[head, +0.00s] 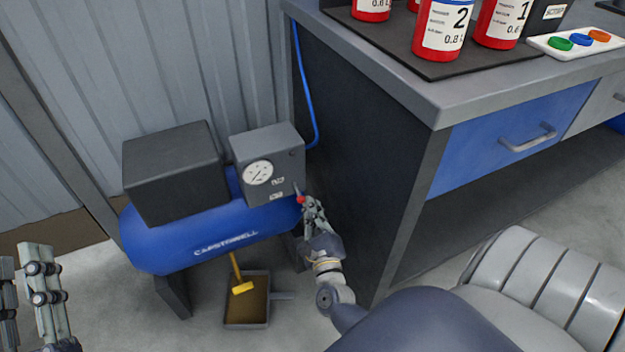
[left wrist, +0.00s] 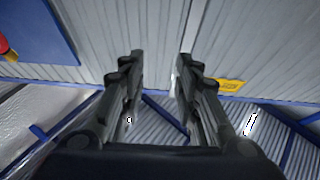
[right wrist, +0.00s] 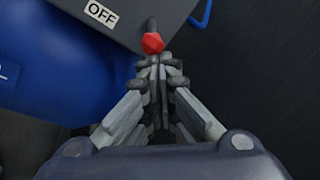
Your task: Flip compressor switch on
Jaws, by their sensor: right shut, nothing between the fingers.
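The compressor has a blue tank (head: 190,235) and a grey control box (head: 262,147) with a round gauge. The switch is a thin dark lever with a red tip (head: 300,199) low on the box's right part. The red tip also shows in the right wrist view (right wrist: 153,43), with an OFF label (right wrist: 100,13) beside it. My right gripper (head: 307,204) is shut and empty, its fingertips close under the red tip; I cannot tell whether they touch. My left gripper (left wrist: 160,55) is open and empty, away from the compressor at the head view's lower left.
A workbench (head: 400,80) with a blue drawer stands just right of my right gripper. A blue hose (head: 306,85) runs behind the box. A drip tray (head: 246,312) lies below the tank.

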